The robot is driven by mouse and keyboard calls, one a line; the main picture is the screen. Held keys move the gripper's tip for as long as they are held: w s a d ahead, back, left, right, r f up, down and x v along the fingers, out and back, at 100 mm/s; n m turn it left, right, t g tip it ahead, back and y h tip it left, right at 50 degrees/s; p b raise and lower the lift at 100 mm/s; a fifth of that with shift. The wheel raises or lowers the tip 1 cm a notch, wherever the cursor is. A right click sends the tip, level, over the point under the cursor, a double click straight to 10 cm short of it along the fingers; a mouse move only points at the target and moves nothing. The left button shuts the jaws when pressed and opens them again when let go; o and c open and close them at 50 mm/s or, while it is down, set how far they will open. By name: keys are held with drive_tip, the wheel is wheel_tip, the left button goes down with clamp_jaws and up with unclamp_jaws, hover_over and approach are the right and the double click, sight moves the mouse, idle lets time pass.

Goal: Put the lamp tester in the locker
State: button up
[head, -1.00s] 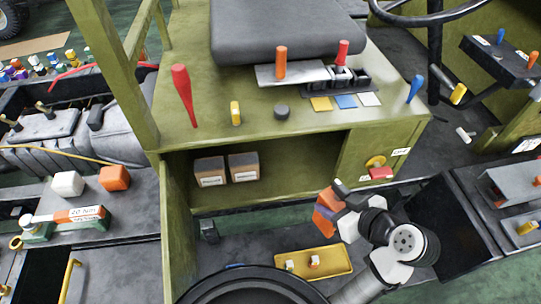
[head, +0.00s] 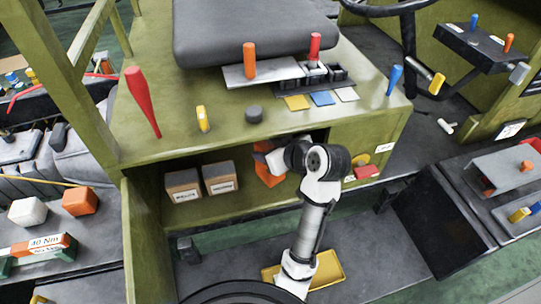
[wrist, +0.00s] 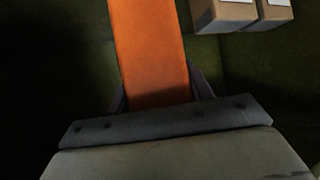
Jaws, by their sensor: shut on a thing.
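The orange thing held by my gripper, which I take to be the lamp tester (head: 268,176), shows at the mouth of the open olive locker (head: 233,206) under the seat. My gripper (head: 275,160) is shut on it, and my wrist hides part of it. In the wrist view the lamp tester (wrist: 150,45) is a long orange body between the fingers, pointing into the dark locker, its far end out of frame. Whether it touches the locker floor cannot be told.
Two cardboard boxes (head: 183,186) (head: 220,178) stand in the locker's left part, and the floor to their right looks free. A red lever (head: 141,100) and black knob (head: 254,114) are on top. A yellow tray (head: 328,272) lies below in front.

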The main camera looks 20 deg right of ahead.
drive_tip(key=shift+f+p, duration=0.4)
drive_tip(key=shift+f, duration=1.3)
drive_tip(key=shift+f, duration=0.15)
drive_tip(key=o, duration=1.3)
drive_tip(key=shift+s+r, duration=0.1)
drive_tip(key=shift+r, duration=0.1)
drive_tip(key=v, duration=1.1)
drive_tip(key=shift+s+r, duration=0.25)
drive_tip(key=shift+d, duration=0.15)
